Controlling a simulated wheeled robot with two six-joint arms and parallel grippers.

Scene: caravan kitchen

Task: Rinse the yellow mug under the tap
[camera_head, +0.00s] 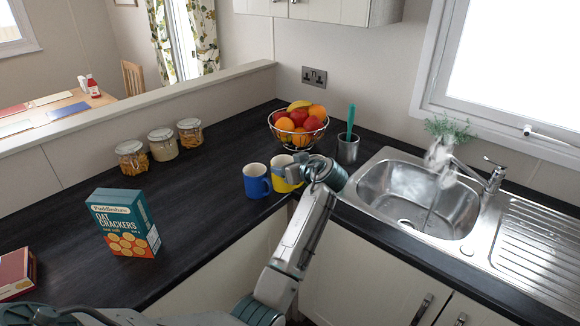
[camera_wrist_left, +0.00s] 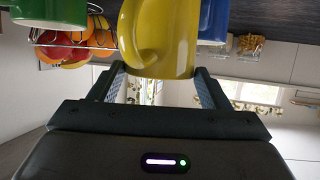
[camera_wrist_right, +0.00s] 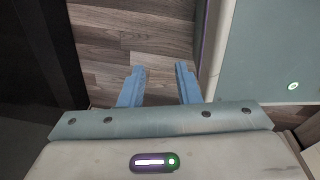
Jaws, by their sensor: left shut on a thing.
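The yellow mug (camera_head: 280,183) stands on the dark worktop next to a blue mug (camera_head: 257,181). My left gripper (camera_head: 298,173) is at the yellow mug's right side and partly hides it. The tap (camera_head: 490,178) stands behind the steel sink (camera_head: 385,203), right of the mug. A thin pale streak hangs into the basin; I cannot tell if it is water. My right gripper (camera_wrist_right: 160,84) is open and empty above the wooden floor.
A wire fruit bowl (camera_head: 299,141) and a metal pot with a green utensil (camera_head: 348,149) stand behind the mugs. Several jars (camera_head: 162,144) and a cracker box (camera_head: 126,223) are on the left. The ribbed drainer (camera_head: 540,240) is clear.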

